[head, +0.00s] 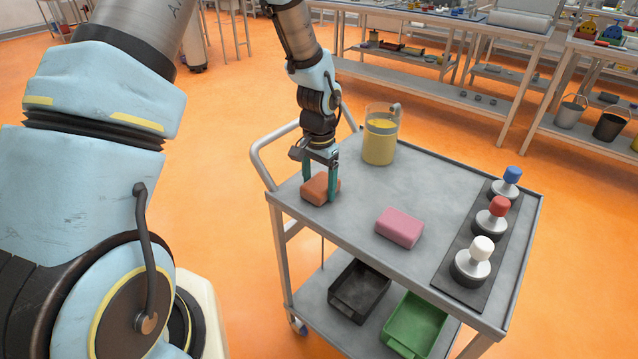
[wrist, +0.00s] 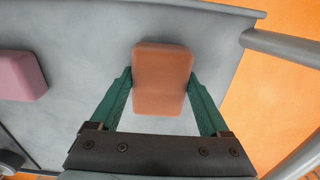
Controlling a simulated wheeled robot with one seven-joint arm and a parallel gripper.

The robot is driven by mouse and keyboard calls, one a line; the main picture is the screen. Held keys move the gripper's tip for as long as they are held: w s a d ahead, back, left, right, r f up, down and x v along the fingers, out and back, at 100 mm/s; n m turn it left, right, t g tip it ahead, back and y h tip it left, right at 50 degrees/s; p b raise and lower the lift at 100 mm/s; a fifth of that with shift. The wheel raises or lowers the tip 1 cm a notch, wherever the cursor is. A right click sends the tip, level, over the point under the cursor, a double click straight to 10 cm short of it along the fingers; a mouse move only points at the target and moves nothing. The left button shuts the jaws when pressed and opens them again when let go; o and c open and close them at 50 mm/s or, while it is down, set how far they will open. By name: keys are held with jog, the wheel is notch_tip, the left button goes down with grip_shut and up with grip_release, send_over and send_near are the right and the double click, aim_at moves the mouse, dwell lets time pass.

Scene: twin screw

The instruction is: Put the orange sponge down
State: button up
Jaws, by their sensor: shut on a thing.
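The orange sponge (head: 318,190) is at the left end of the grey cart top (head: 400,178), close to the cart's handle. In the wrist view the orange sponge (wrist: 162,78) lies between the two green fingers. My gripper (head: 321,186) points down and is shut on the sponge, with one finger against each side (wrist: 160,85). The sponge is at the level of the cart top or very slightly above it; I cannot tell whether it touches.
A pink sponge (head: 400,228) lies right of the orange one. A jug of yellow liquid (head: 380,138) stands behind. A dark strip with blue, red and white-topped knobs (head: 473,258) is at the right. Black (head: 359,290) and green bins (head: 414,325) sit on the lower shelf.

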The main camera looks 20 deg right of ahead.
aim_at(319, 183)
jog(key=shift+f, duration=0.2)
jog(key=o, duration=1.3)
jog(key=shift+r, duration=0.1)
notch_tip(319, 183, up, 12)
jog(key=b, duration=0.2)
jog(key=s+a+n, duration=0.2)
jog(key=a+n, duration=0.3)
jog(key=a, duration=1)
jog(key=s+a+r+n+t, duration=0.1)
jog(key=a+n, duration=0.5)
jog(key=a, duration=0.9)
jog(key=shift+s+r+t, duration=0.3)
jog(key=shift+s, duration=0.15)
